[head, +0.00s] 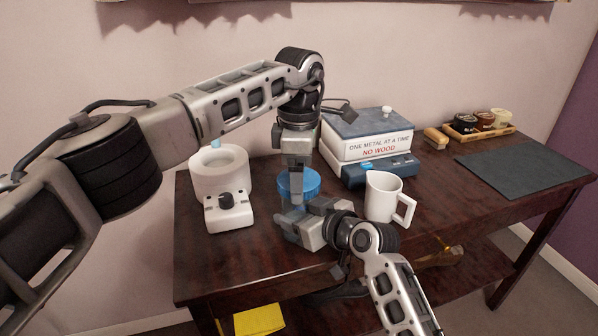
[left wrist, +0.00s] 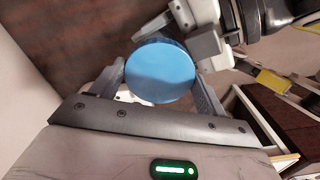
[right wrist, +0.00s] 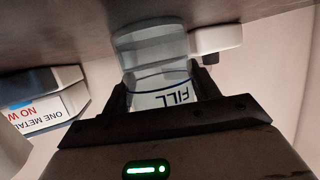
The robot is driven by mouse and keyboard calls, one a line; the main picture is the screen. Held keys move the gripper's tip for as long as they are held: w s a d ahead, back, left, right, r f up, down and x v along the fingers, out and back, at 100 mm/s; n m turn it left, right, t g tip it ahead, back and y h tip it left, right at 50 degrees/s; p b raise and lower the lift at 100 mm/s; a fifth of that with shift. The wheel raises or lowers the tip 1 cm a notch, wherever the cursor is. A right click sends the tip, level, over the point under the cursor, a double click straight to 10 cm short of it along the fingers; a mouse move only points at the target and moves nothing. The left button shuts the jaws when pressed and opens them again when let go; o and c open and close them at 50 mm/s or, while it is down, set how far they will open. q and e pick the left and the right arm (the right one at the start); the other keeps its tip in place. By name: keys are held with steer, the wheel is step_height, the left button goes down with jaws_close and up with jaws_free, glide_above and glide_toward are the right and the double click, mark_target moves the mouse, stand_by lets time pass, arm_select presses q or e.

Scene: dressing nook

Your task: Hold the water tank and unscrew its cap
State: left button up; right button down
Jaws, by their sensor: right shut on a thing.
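The water tank (right wrist: 155,55) is a clear container with a "FILL" mark, between the fingers of my right gripper (right wrist: 163,88) in the right wrist view. My right gripper (head: 298,222) is shut on the tank's body from the front in the head view. The tank's round blue cap (head: 310,182) is on top. My left gripper (head: 296,192) points down over the cap. In the left wrist view the blue cap (left wrist: 160,72) lies between the open fingers of my left gripper (left wrist: 163,88), one on each side. The left gripper hides part of the cap and tank in the head view.
A white ring-topped device (head: 205,178) stands left of the tank. A labelled box (head: 372,147) stands behind to the right, and a white mug (head: 381,198) stands close to my right gripper. A dark mat (head: 525,162) and a tray of jars (head: 464,130) are farther right.

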arm_select(q)
steer(key=shift+n, duration=1.7)
steer(key=o, duration=1.1)
